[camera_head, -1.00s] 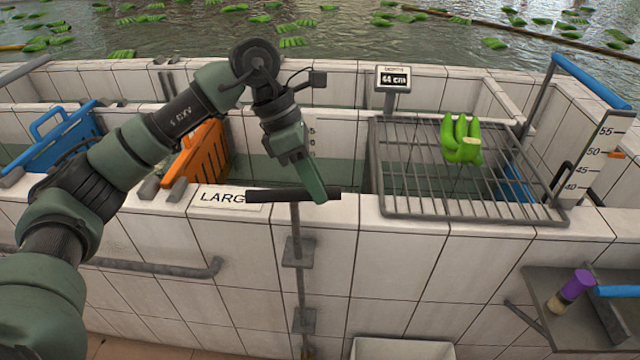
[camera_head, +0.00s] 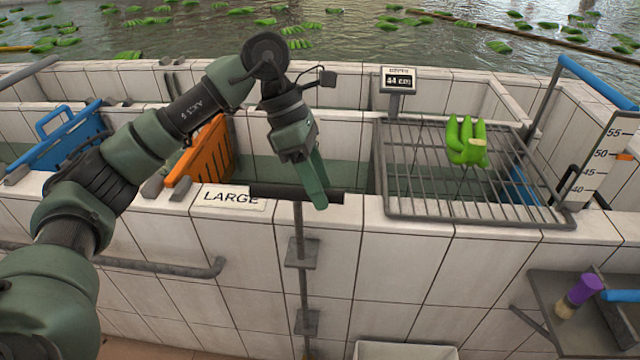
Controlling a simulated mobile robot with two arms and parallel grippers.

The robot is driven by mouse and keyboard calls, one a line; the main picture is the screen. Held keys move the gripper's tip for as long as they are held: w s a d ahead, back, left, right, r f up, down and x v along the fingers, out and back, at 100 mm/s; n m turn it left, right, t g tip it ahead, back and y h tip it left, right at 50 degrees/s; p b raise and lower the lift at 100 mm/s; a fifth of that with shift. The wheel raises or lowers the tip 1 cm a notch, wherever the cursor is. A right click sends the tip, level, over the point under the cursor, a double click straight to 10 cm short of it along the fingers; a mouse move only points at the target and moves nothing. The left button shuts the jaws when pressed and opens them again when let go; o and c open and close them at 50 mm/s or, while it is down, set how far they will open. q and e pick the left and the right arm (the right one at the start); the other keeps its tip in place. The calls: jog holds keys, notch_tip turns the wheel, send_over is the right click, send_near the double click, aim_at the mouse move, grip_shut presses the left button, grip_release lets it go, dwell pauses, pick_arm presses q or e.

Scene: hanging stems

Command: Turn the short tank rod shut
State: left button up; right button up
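The tank rod (camera_head: 300,270) runs upright down the front of the tiled tank wall, through grey brackets. Its dark crossbar handle (camera_head: 270,192) lies at the wall top beside the LARGE label (camera_head: 232,198). My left gripper (camera_head: 318,192) points down at the right half of this handle. Its green finger overlaps the bar in the picture. Only one finger shows clearly, so I cannot tell whether it is closed on the bar. My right gripper is out of view.
A wire rack (camera_head: 400,190) with green bananas (camera_head: 467,143) lies right of the handle, behind it a small display (camera_head: 398,80). Orange (camera_head: 205,150) and blue (camera_head: 70,135) slotted panels stand left. A shelf (camera_head: 560,290) with a purple-topped brush (camera_head: 578,296) is at lower right.

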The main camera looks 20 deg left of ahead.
pick_arm(q)
jog(key=b+v, duration=0.1)
jog(key=v, duration=0.6)
jog(key=shift+a+r, duration=0.15)
jog(key=shift+r, duration=0.25)
dwell(0.4)
